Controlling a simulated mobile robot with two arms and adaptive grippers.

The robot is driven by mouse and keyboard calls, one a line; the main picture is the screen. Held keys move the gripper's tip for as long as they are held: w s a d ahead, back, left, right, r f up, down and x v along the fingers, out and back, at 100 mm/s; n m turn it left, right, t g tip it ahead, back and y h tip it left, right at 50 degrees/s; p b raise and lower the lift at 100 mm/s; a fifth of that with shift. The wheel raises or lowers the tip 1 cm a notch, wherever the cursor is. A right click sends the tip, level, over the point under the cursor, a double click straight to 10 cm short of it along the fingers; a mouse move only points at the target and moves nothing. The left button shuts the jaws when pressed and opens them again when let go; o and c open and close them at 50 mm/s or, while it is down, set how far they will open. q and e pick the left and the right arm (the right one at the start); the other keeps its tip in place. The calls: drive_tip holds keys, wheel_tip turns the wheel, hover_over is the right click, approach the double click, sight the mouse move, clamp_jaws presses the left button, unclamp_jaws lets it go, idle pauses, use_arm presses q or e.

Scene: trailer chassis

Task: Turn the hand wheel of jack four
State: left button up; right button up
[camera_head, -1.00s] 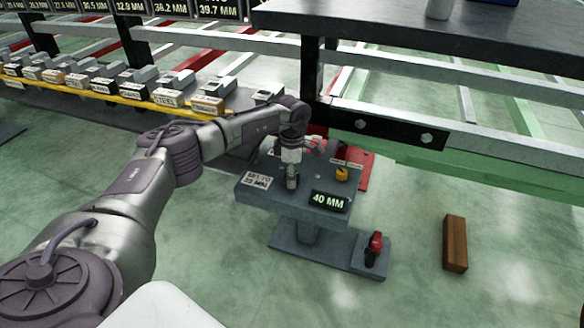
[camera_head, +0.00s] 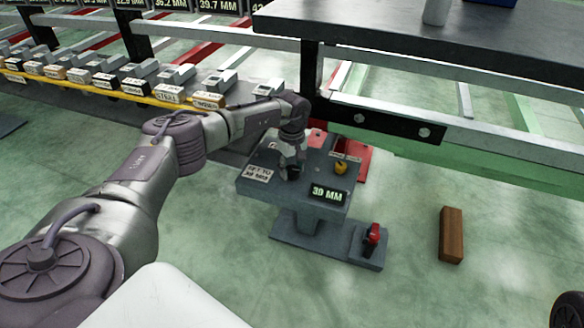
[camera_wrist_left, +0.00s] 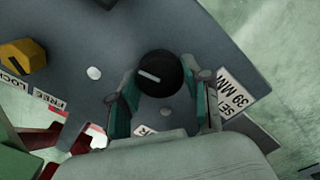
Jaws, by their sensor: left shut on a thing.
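The jack's grey pedestal table (camera_head: 318,178) stands on the floor. A round black knob, the hand wheel (camera_wrist_left: 166,70), with a white line on top, shows in the left wrist view. My left gripper (camera_wrist_left: 165,92) reaches down over it with a finger on each side, shut on it. In the head view my left gripper (camera_head: 291,170) hides most of the knob. The jack's display (camera_head: 328,194) appears to read 39 MM. A label (camera_wrist_left: 236,92) beside the knob reads "SET" and 39 MM. My right gripper is not in view.
A yellow knob (camera_head: 341,167) sits by the FREE and LOCK labels. A red-handled part (camera_head: 373,234) stands on the jack's foot. A brown block (camera_head: 452,235) lies on the floor at right. The trailer frame (camera_head: 480,138) runs behind the jack.

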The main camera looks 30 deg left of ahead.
sight(292, 170)
use_arm(q)
drive_tip(key=shift+d+m, duration=0.1)
drive_tip(key=shift+m, duration=0.7)
drive_tip(key=o, duration=1.2)
drive_tip(key=shift+c, duration=0.2)
wheel_tip(292, 170, up, 12)
